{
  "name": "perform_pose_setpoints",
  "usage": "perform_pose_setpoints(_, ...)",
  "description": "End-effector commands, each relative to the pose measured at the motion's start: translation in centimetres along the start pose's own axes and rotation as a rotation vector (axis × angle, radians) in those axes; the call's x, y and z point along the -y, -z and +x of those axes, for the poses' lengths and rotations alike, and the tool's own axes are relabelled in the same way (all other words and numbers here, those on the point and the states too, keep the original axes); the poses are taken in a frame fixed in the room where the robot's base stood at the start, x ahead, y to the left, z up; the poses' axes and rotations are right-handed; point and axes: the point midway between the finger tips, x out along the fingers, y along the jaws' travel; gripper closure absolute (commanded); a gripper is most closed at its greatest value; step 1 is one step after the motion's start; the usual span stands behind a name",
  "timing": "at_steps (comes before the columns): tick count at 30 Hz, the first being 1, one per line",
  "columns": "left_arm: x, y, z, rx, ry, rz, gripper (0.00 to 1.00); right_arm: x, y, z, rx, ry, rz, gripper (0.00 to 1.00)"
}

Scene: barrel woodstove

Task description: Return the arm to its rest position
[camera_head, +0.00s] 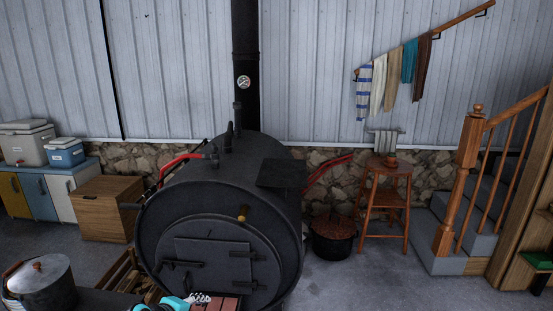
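Neither of my grippers can be made out in the head view, and no arm clearly reaches into the picture. The black barrel woodstove (222,200) stands in the middle, with its front door (213,262) closed. A yellowish knob (242,213) sits on its front above the door. A teal and black item (176,303) and a small black-and-white piece (200,297) show at the bottom edge. They are cut off, and I cannot tell what they are.
A lidded pot (40,283) stands at the lower left. A wooden box (107,208) is left of the stove. A dark pot (333,238) and a wooden stool (386,204) stand to the right. Stairs (440,250) are further right. The floor at lower right is clear.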

Motion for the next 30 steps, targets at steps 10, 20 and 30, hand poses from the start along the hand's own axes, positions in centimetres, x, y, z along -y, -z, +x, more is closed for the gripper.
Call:
perform_pose_setpoints(10, 8.5, -7.9, -8.1, -0.013, 0.218, 0.93, 0.52, 0.0, 0.0, 0.0, 0.0, 0.0, 0.0, 1.0)
perform_pose_setpoints(20, 11.6, -8.9, -9.9, -0.006, 0.29, 1.229, 0.52, 0.0, 0.0, 0.0, 0.0, 0.0, 0.0, 1.0)
perform_pose_setpoints(30, 11.6, -8.9, -9.9, -0.006, 0.29, 1.229, 0.52, 0.0, 0.0, 0.0, 0.0, 0.0, 0.0, 1.0)
